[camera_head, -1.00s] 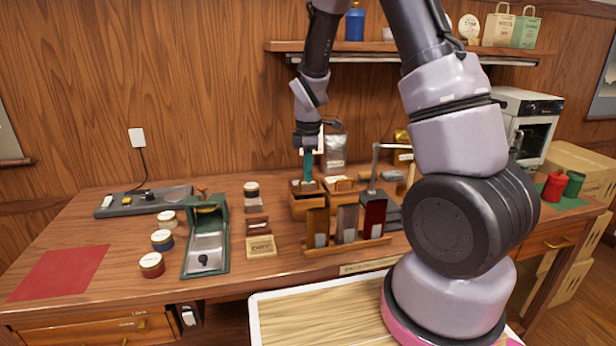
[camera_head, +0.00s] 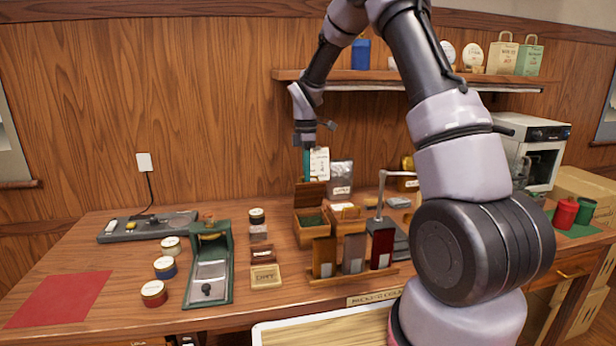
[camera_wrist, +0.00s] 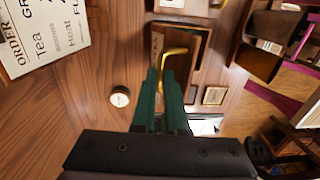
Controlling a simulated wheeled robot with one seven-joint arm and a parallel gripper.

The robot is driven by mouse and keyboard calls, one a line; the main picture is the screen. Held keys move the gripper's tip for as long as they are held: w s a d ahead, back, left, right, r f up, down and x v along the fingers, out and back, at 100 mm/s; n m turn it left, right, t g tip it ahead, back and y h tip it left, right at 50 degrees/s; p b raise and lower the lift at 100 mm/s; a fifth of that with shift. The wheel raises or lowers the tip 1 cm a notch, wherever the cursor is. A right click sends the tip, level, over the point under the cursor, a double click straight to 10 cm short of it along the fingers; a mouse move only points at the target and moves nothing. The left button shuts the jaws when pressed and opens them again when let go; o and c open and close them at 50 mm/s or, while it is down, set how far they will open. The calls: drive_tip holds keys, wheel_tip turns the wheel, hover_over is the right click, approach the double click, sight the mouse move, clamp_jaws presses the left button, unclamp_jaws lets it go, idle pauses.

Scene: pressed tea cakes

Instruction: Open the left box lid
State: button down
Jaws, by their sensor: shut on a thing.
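The left box (camera_head: 311,236) is a small wooden box at the back middle of the table. Its lid (camera_head: 311,194) stands tilted up at the back, and dark green contents show inside. My gripper (camera_head: 306,176) is above the box, with its teal fingers pointing down at the lid's upper part. In the wrist view, the fingers (camera_wrist: 164,85) are close together at the brass handle (camera_wrist: 174,52) of the wooden lid (camera_wrist: 192,42). They are shut on it, though the exact contact is partly hidden.
A second wooden box (camera_head: 346,213) stands just right. A rack with three upright packets (camera_head: 354,252) stands in front. A green press (camera_head: 210,270), several tins (camera_head: 154,293) and a stamped block (camera_head: 265,277) lie to the left. An order sheet (camera_head: 319,163) stands behind.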

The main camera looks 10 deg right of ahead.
drive_tip(key=shift+w+f, duration=0.2)
drive_tip(key=shift+w, duration=0.35)
drive_tip(key=c, duration=0.9)
unclamp_jaws()
drive_tip(key=shift+w, duration=0.1)
drive_tip(key=shift+c, duration=0.2)
drive_tip(key=shift+r, duration=0.1)
